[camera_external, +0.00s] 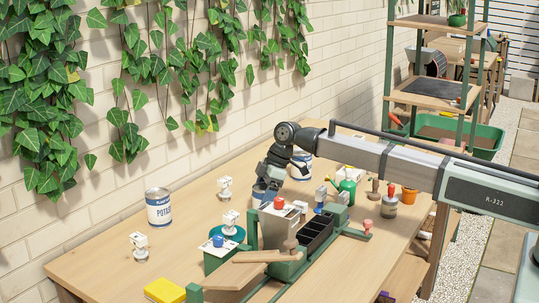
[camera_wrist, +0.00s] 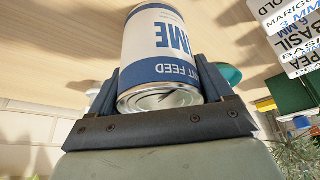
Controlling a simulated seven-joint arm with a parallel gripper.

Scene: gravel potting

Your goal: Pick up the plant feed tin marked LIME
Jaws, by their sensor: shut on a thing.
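The tin in the wrist view (camera_wrist: 150,45) is white and blue, with upside-down letters ending in "ME" and part of "FEED"; the start of the word is out of sight. My gripper (camera_wrist: 160,88) is shut on it, one dark finger on each side. In the external view my gripper (camera_external: 272,178) points down at the middle of the table, with a white-and-blue tin (camera_external: 258,193) partly hidden at its fingers. I cannot tell whether that tin touches the table.
A tin reading "POTA" (camera_external: 159,207) stands at the left. Another tin (camera_external: 301,167) is partly hidden behind my wrist. A green-and-grey apparatus with a dark tray (camera_external: 316,232) stands in front. A green watering can (camera_external: 346,187) is to the right.

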